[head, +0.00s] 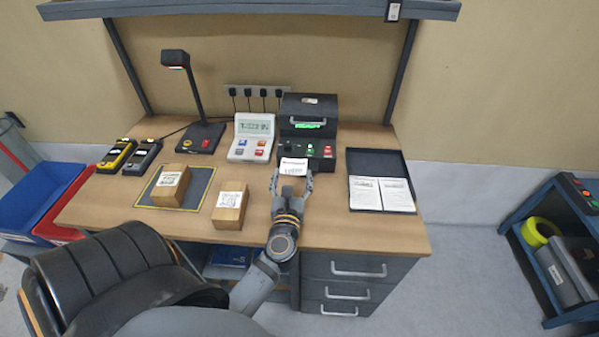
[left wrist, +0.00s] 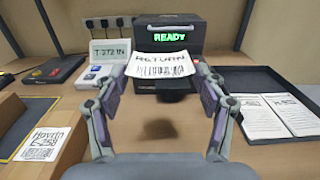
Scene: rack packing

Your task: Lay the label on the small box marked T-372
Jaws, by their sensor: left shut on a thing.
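My left gripper (head: 291,182) is shut on a white label (head: 293,166) and holds it up in front of the printer. In the left wrist view, the label (left wrist: 157,67) reads "RETURN" above a barcode, held between the fingertips (left wrist: 160,88). One small cardboard box (head: 170,187) sits on a dark mat with a yellow edge. A second small box (head: 229,208) stands right of the mat, left of my gripper. Both have white printed stickers on top, too small to read in the head view. A sticker (left wrist: 40,145) at the wrist view's lower left appears to end in "250". My right gripper is out of view.
The black printer (head: 309,107) shows a green "READY". A display unit (head: 252,138) stands left of it, a scanner lamp (head: 200,136) farther left. A black tray (head: 378,165) with white sheets lies at right. Bare desk lies between tray and gripper.

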